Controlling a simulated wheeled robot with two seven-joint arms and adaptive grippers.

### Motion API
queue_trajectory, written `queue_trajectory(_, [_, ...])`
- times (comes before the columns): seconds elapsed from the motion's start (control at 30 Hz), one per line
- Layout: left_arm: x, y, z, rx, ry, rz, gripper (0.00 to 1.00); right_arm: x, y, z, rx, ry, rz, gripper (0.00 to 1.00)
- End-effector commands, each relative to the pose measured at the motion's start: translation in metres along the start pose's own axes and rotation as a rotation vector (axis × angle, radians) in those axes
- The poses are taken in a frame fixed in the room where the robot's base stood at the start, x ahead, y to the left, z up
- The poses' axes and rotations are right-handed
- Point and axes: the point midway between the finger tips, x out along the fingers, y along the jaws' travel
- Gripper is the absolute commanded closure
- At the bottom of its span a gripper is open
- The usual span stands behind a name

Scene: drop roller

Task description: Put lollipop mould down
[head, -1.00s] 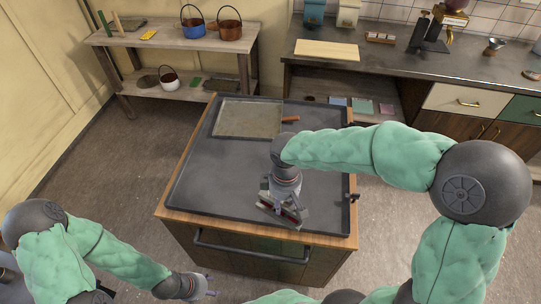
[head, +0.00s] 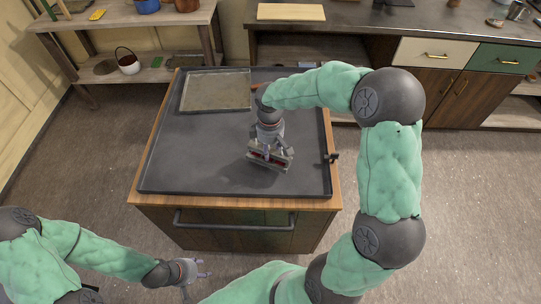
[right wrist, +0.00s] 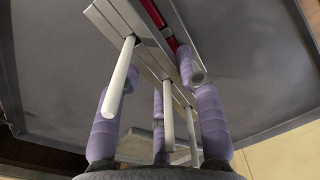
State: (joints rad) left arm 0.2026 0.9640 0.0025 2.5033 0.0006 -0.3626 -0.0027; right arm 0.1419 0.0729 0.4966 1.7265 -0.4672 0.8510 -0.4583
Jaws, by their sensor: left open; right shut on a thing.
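The lollipop mould (head: 285,160) is a narrow metal bar with red in it. It is over the dark metal tray top (head: 200,160) of the wooden trolley, right of its middle. My right gripper (head: 268,148) is above the mould and shut on it. In the right wrist view the mould (right wrist: 150,55) runs slantwise between the purple fingers, with white sticks pointing toward the camera. I cannot tell whether its underside touches the tray. My left gripper (head: 196,272) is open and empty, low in front of the trolley.
A shallow rectangular pan (head: 216,92) lies at the back left of the tray top. A black clamp-like fitting (head: 332,157) sits on its right edge. The front left of the tray is clear. A handle (head: 235,224) runs along the trolley front.

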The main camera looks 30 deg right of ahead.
Motion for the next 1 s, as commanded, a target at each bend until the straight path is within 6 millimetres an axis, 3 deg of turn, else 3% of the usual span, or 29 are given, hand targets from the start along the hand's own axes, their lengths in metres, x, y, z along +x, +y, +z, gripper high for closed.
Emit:
queue_trajectory(0.17, [0.005, -0.002, 0.000, 0.000, 0.000, 0.000, 0.52, 0.011, 0.009, -0.002, 0.002, 0.001, 0.001, 1.00])
queue_trajectory(0.37, [0.021, -0.008, -0.001, 0.000, 0.000, 0.000, 0.52, 0.039, 0.008, -0.002, 0.001, 0.001, 0.000, 1.00])
queue_trajectory(0.8, [0.022, -0.008, -0.001, 0.000, 0.000, 0.000, 0.52, 0.043, 0.008, -0.002, 0.001, 0.002, 0.001, 1.00])
queue_trajectory(0.83, [0.022, -0.008, -0.001, 0.000, 0.000, 0.000, 0.52, 0.043, 0.008, -0.002, 0.001, 0.001, -0.001, 0.60])
queue_trajectory(0.9, [0.022, -0.008, -0.001, 0.000, 0.000, 0.000, 0.52, 0.043, 0.008, -0.002, 0.001, 0.001, 0.000, 0.41])
queue_trajectory(1.0, [0.022, -0.008, -0.001, 0.000, 0.000, 0.000, 0.52, 0.043, 0.008, -0.002, 0.000, 0.000, -0.001, 0.39])
